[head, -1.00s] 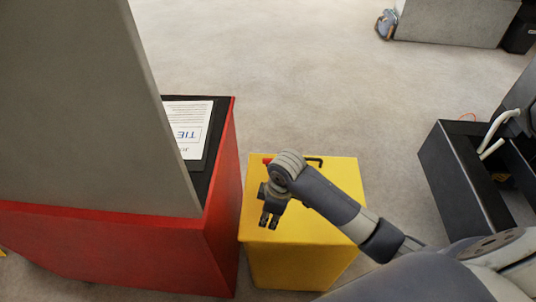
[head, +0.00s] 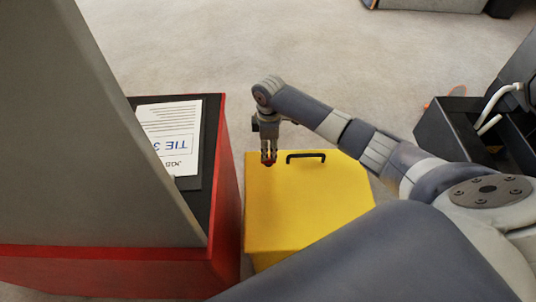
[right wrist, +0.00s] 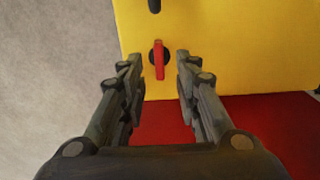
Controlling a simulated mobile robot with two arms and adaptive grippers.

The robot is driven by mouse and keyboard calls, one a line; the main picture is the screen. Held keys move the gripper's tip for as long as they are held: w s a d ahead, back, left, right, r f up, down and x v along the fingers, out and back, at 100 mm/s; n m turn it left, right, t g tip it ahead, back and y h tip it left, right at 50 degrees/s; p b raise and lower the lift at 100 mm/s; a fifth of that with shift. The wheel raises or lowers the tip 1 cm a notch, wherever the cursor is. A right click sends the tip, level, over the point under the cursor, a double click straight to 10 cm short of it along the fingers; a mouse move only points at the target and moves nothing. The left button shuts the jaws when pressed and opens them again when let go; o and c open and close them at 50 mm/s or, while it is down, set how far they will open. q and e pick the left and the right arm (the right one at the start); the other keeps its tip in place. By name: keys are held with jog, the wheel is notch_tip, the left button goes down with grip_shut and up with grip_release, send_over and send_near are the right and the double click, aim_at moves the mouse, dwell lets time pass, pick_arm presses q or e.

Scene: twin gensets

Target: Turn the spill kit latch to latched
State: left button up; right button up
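The spill kit is a yellow box (head: 310,205) with a black handle (head: 306,155) on its lid. Its latch (right wrist: 159,60) is a red lever on a black round base, pointing nearly straight up and down in the right wrist view. My right gripper (head: 268,158) points down over the lid's far left corner in the head view. In the right wrist view, its open fingers (right wrist: 158,68) stand on either side of the red lever, with visible gaps. In the head view the fingers mostly hide the latch. My left gripper is not in view.
A red-sided cabinet (head: 228,190) with a black top and a printed sheet (head: 172,135) stands close to the left of the box. A grey panel (head: 90,150) rises over it. A black open bin (head: 450,130) with white tubing stands at right. Floor behind the box is clear.

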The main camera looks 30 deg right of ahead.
aim_at(269, 158)
notch_tip(269, 158, down, 3)
jog(key=shift+f, duration=0.65)
jog(key=shift+w, duration=0.1)
jog(key=shift+c, duration=0.8)
jog(key=c, duration=0.5)
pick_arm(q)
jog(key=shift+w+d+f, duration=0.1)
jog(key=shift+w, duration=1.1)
pick_arm(e)
grip_shut()
